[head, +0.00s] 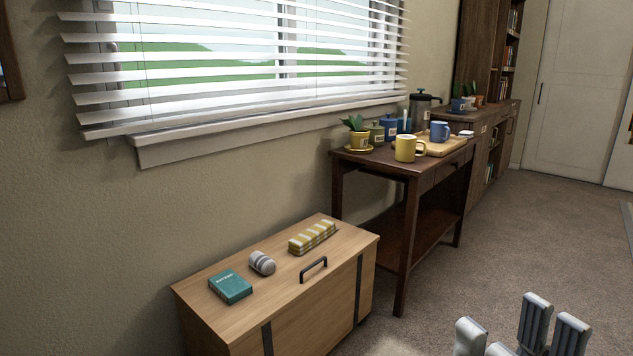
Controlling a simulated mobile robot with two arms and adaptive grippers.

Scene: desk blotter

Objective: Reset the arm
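A pale grey gripper (519,333), which I take to be my right one, shows at the bottom right edge. Its fingers point up and stand apart, with a gap between the smooth left-hand ones and the ribbed right-hand ones. I see nothing held between them. The arm behind it is below the picture, so its pose is hidden. My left gripper is not in view.
A low wooden cabinet (315,302) holds a teal book (231,286), a grey rounded object (262,263) and a yellow-striped item (312,237). A dark side table (413,177) carries a yellow mug (405,148) and a wooden tray (452,146). Carpet (545,235) at right is open.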

